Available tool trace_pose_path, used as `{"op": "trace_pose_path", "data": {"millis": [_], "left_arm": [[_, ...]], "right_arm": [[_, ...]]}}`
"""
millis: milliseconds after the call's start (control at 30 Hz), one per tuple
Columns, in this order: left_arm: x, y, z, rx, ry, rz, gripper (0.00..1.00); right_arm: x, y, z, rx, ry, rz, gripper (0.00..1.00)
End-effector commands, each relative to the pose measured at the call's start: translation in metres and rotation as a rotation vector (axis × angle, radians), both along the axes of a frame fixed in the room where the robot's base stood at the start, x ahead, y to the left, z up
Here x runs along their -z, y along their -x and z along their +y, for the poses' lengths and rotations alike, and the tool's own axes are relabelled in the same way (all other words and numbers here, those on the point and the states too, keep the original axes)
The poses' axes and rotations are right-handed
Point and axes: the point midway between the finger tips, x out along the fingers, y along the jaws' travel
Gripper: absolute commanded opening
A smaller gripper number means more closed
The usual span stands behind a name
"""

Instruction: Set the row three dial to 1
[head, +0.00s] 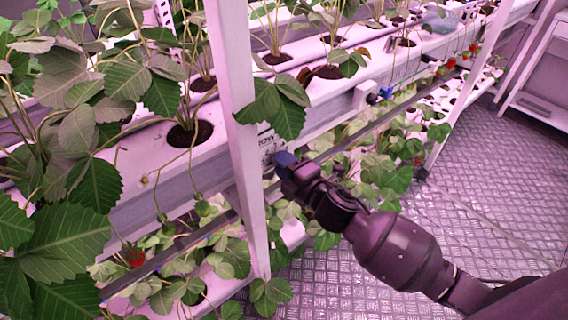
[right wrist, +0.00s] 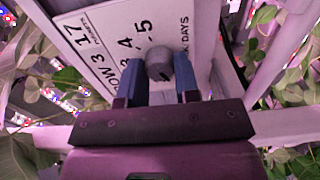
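The row three dial is a round grey knob (right wrist: 159,64) on a white plate (right wrist: 100,28) printed "ROW 3", "17", "DAYS" and the numbers 3, 4 and 5. Other numbers are hidden behind the gripper. A dark mark shows on the knob's lower side; I cannot tell which number it matches. My right gripper (right wrist: 161,72) has one blue finger on each side of the knob, apparently touching it. In the head view my right gripper (head: 283,160) is at the plate (head: 268,140) beside a white post, and the knob is hidden. My left gripper is out of view.
The white upright post (head: 238,110) stands just left of the plate. White planting troughs (head: 330,92) with strawberry plants run along the rack. Leaves (head: 277,103) hang above the gripper. A blue-tipped fitting (head: 386,93) is farther along. The metal floor (head: 480,190) to the right is clear.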

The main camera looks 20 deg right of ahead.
Motion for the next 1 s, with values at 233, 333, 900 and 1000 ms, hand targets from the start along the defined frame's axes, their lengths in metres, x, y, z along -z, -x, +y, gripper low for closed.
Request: {"op": "trace_pose_path", "data": {"millis": [233,333,900,1000], "left_arm": [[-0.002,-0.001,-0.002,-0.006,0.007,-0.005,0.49],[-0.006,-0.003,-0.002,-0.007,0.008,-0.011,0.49],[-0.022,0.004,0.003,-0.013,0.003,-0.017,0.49],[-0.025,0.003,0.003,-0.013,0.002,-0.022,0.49]], "right_arm": [[0.000,0.000,0.000,0.000,-0.017,0.006,0.06],[-0.002,0.000,0.000,0.000,-0.047,0.015,0.06],[-0.003,0.000,0.000,0.001,-0.431,0.155,0.06],[-0.003,0.000,0.000,0.001,-0.495,0.177,0.06]]}}
